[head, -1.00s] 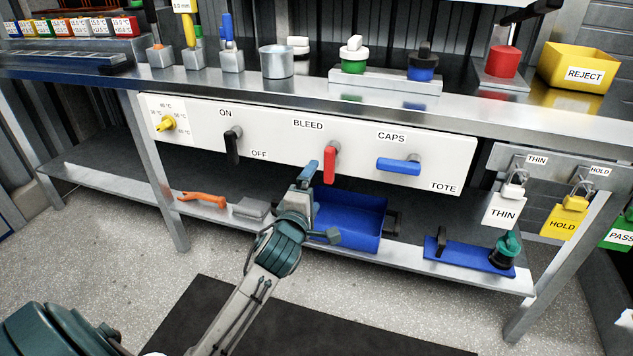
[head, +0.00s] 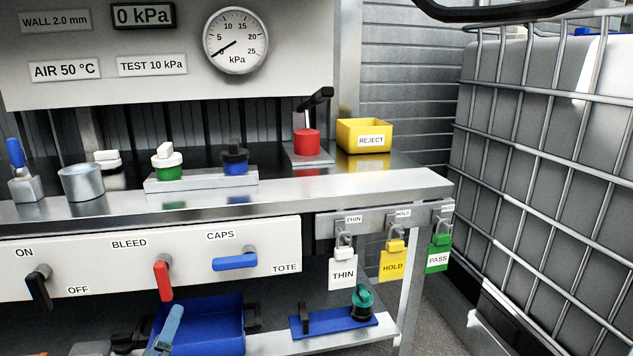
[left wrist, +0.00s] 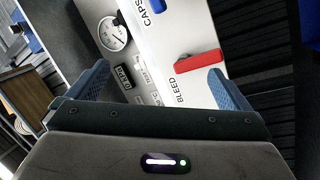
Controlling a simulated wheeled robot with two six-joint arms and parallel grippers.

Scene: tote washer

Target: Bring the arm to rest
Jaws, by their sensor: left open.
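My left gripper (head: 168,330) shows at the bottom edge of the head view, with one blue finger in sight. It is below the red BLEED lever (head: 163,280) and in front of the blue bin (head: 225,315). In the left wrist view the two blue fingers of this gripper (left wrist: 158,86) stand wide apart with nothing between them. The red lever (left wrist: 198,61) lies beyond the fingers there, near the right one. Most of my left arm is out of the head view. My right gripper is in neither view.
The white panel (head: 130,265) carries the black ON/OFF lever (head: 38,285) and blue CAPS lever (head: 235,262). Tags hang right of it, including THIN (head: 343,272). A blue plate (head: 345,323) lies on the lower shelf. A caged tank (head: 540,150) stands at right.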

